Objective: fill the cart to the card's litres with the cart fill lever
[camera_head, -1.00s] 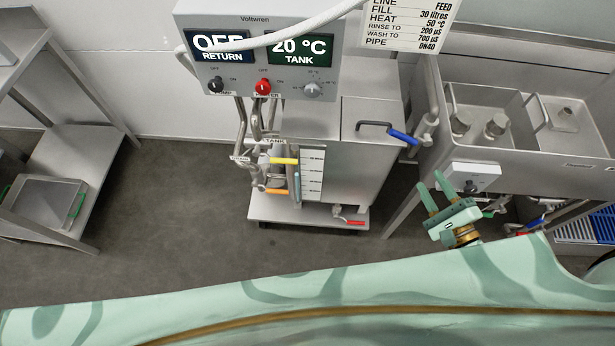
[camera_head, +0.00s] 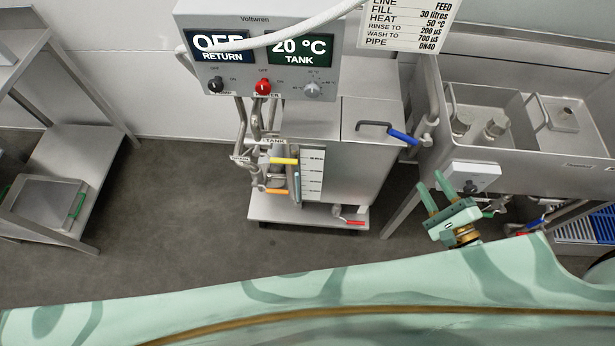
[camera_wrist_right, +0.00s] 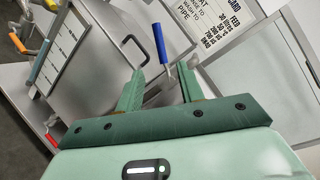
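The cart (camera_head: 345,165) is a steel tank on a low base. A blue-handled lever (camera_head: 403,137), likely the cart fill lever, sticks out left from a pipe at the cart's upper right. It also shows in the right wrist view (camera_wrist_right: 159,43), beyond my fingers. The card (camera_head: 410,22) reads FILL 30 litres. A marked level scale (camera_head: 312,175) is on the cart's front; its reading is too small to tell. My right gripper (camera_head: 432,182) is open and empty, below and right of the lever in the picture, apart from it. My left gripper is out of view.
The control box (camera_head: 258,55) shows OFF for return and 20 °C for tank. Yellow (camera_head: 284,161), orange (camera_head: 272,191) and red (camera_head: 355,222) handles sit lower on the cart. A steel sink (camera_head: 540,125) stands right, a shelf (camera_head: 85,170) left. Floor between shelf and cart is clear.

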